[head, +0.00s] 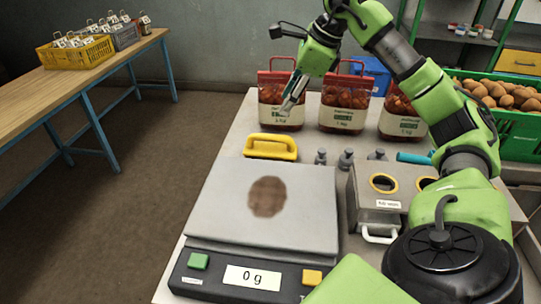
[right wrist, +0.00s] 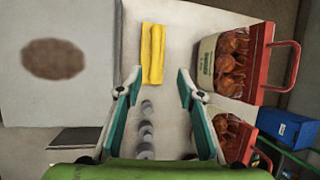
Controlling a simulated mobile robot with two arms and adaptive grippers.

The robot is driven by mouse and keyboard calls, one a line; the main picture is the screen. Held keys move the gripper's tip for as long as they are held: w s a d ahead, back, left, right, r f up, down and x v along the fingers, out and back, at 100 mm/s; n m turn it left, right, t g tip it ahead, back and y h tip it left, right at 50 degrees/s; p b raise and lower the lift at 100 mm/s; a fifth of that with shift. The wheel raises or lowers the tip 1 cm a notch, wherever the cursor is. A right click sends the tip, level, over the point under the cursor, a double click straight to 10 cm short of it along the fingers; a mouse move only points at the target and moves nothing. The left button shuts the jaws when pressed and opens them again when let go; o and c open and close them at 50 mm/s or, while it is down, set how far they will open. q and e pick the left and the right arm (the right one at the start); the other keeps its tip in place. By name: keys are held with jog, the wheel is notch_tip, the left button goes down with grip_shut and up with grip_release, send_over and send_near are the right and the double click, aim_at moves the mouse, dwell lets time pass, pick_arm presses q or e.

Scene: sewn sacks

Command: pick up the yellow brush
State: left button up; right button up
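The yellow brush (head: 270,147) lies on the white table just behind the scale's metal plate. In the right wrist view the brush (right wrist: 153,58) lies lengthwise beyond the fingertips, roughly ahead of the gap between them. My right gripper (head: 291,103) is above the table, in front of the sacks as the head view shows it, apart from the brush. In the right wrist view its two fingers (right wrist: 160,73) are spread with nothing between them. My left gripper does not show.
A scale (head: 315,215) with a brown patch on its plate reads 0 g. Several small grey weights (head: 346,160) stand right of the brush. Filled sacks (head: 343,115) with red handles stand behind. A metal box (head: 365,205) is at right, and a green crate (head: 515,135) lies beyond.

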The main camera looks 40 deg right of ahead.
send_over(271, 136)
jog(key=s, duration=0.1)
jog(key=f, duration=0.5)
jog(key=d+f, duration=0.1)
jog(key=f, duration=0.1)
jog(key=shift+s+f, duration=0.1)
jog(key=shift+f, duration=0.05)
jog(key=x, duration=0.2)
jog(key=s+x, duration=0.1)
jog(key=x, duration=0.1)
jog(key=shift+w+a+f+p, duration=0.2)
jog(key=shift+a+f+p, duration=0.1)
jog(key=shift+f, duration=0.2)
jog(key=shift+w+d+f, duration=0.1)
jog(key=shift+w+f, duration=0.1)
jog(key=shift+f, duration=0.15)
grip_shut()
